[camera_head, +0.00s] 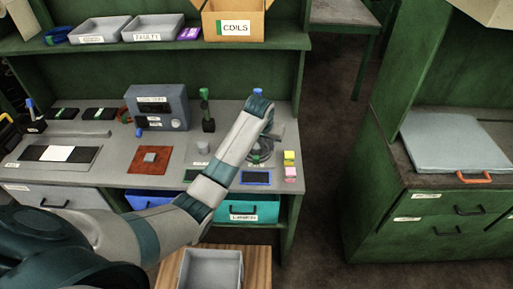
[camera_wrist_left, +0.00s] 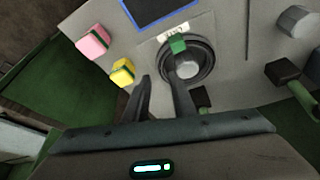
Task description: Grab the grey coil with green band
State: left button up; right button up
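The grey coil with the green band (camera_wrist_left: 205,77) is a dark ring around a lighter grey round centre, lying on the workbench. Its green band faces a small white label. In the head view the coil (camera_head: 266,155) is at the bench's right part, partly hidden by my left arm. My left gripper (camera_wrist_left: 159,77) is open, with its two fingers apart and nothing seen between them. In the wrist view one finger overlaps the coil's edge and the other is beside it; contact cannot be told. My right gripper is not in view.
A yellow block (camera_wrist_left: 122,72) and a pink block (camera_wrist_left: 92,41) stand beside the coil. A blue-edged dark pad (camera_head: 256,178) lies in front. A grey cylinder (camera_head: 203,148) and a green-handled tool (camera_head: 207,112) stand to the left. A coils box (camera_head: 235,27) is on the shelf.

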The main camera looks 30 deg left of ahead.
aim_at(269, 151)
pick_arm(q)
jog(key=shift+x, duration=1.15)
jog(key=shift+w+f+p, duration=0.4)
jog(key=shift+f+p, duration=0.25)
jog(key=shift+p, duration=0.1)
jog(key=shift+p+x, duration=0.5)
jog(key=shift+x, duration=1.35)
jog(key=shift+a, duration=0.1)
grip_shut()
jog(key=shift+r, duration=0.1)
